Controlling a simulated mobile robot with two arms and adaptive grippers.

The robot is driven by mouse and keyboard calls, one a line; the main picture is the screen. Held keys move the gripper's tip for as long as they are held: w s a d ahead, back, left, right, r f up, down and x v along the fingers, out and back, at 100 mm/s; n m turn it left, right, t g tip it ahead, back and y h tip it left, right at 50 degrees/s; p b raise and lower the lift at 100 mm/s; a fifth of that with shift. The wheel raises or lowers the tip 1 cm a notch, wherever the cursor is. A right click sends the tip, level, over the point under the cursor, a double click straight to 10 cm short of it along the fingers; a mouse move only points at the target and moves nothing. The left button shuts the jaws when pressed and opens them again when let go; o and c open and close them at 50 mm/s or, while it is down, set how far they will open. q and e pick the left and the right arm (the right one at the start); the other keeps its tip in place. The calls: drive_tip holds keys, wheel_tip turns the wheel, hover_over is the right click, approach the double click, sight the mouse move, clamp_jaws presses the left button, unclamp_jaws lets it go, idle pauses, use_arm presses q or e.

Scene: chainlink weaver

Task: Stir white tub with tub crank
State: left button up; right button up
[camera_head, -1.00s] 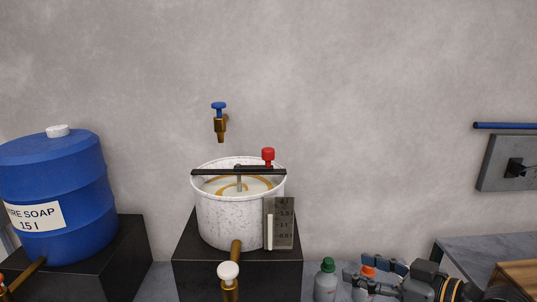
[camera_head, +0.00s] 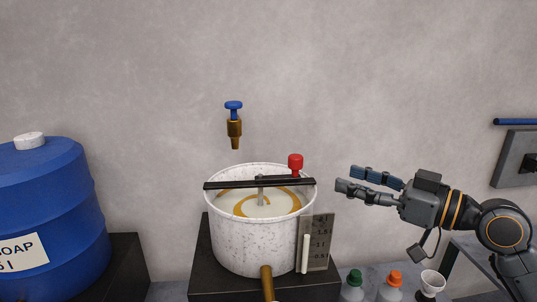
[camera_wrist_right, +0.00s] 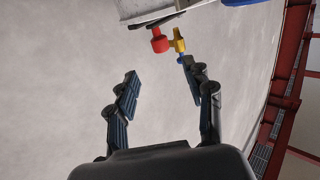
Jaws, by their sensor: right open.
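The white tub (camera_head: 255,245) stands on a dark block in the middle of the head view and holds pale liquid with an amber swirl. The tub crank is a dark bar (camera_head: 232,185) across the rim with a central shaft and a red knob (camera_head: 295,161) at its right side. The red knob also shows in the right wrist view (camera_wrist_right: 159,40), beyond the fingertips. My right gripper (camera_head: 346,178) is open and empty, to the right of the tub and apart from the knob; its two fingers show in the right wrist view (camera_wrist_right: 158,68). My left gripper is out of view.
A blue-handled tap (camera_head: 234,128) sticks out above the tub's back. A gauge plate (camera_head: 319,245) is at the tub's right front and a brass outlet (camera_head: 267,280) at its front. A blue soap barrel (camera_head: 45,210) stands left. Bottles (camera_head: 352,287) and a small white cup (camera_head: 431,283) stand low right.

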sight(302, 162)
drive_tip(key=p+x, duration=0.6)
drive_tip(key=x, duration=0.6)
drive_tip(key=shift+a+r, duration=0.1)
drive_tip(key=shift+r, duration=0.05)
drive_tip(key=shift+w+a, duration=0.35)
drive_tip(key=shift+a, duration=0.05)
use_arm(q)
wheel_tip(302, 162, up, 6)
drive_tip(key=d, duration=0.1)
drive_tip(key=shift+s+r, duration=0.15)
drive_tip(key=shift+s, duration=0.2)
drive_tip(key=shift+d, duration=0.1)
use_arm(e)
drive_tip(key=shift+c, duration=0.4)
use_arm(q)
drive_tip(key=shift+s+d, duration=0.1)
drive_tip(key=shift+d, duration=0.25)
use_arm(e)
clamp_jaws()
